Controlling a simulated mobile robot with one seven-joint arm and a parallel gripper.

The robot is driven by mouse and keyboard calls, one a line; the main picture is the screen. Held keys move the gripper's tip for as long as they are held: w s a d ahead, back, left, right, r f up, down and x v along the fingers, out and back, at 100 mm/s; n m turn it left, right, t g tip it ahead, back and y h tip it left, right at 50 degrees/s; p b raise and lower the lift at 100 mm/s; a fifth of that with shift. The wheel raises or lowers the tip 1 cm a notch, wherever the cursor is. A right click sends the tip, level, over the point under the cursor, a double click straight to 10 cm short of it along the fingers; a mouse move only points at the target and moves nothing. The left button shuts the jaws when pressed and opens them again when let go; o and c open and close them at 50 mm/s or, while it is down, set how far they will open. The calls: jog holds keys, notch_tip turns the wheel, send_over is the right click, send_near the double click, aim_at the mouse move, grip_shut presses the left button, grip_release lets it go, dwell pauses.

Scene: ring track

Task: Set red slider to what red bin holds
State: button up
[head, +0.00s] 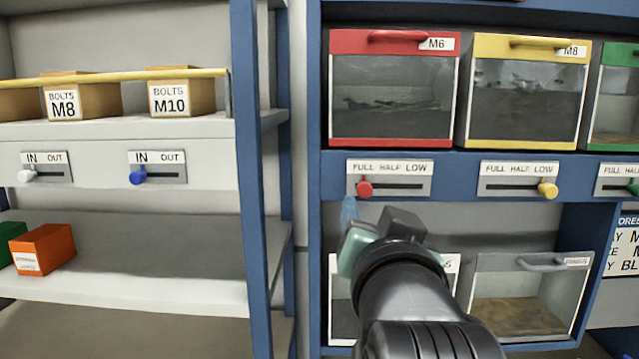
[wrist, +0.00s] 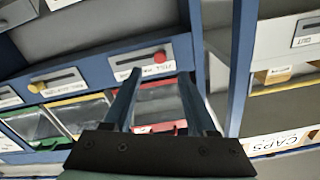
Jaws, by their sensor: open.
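The red bin (head: 391,95), labelled M6, has a clear front. Dark contents with an uneven top reach roughly the middle of its window; the exact level is hard to judge. Below it the red slider (head: 364,187) sits at the left, FULL end of its slot, under a FULL HALF LOW label (head: 390,168). In the wrist view, turned nearly upside down, the red slider (wrist: 159,57) shows just beyond my fingertips. My gripper (wrist: 158,76) is open and empty. In the head view my gripper (head: 372,226) is just below the slider plate, apart from the knob.
A yellow bin (head: 525,92) and its yellow slider (head: 547,188), at LOW, are to the right, with a green bin (head: 617,95) beyond. Grey-framed bins (head: 525,300) stand below. A blue post (head: 255,180) and shelf with bolt boxes (head: 181,97) are left.

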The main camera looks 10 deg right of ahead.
aim_at(365, 192)
jog(key=p+x, duration=0.2)
jog(key=x, duration=0.4)
jog(key=shift+r, duration=0.1)
jog(key=shift+x, duration=0.85)
grip_shut()
dwell(0.5)
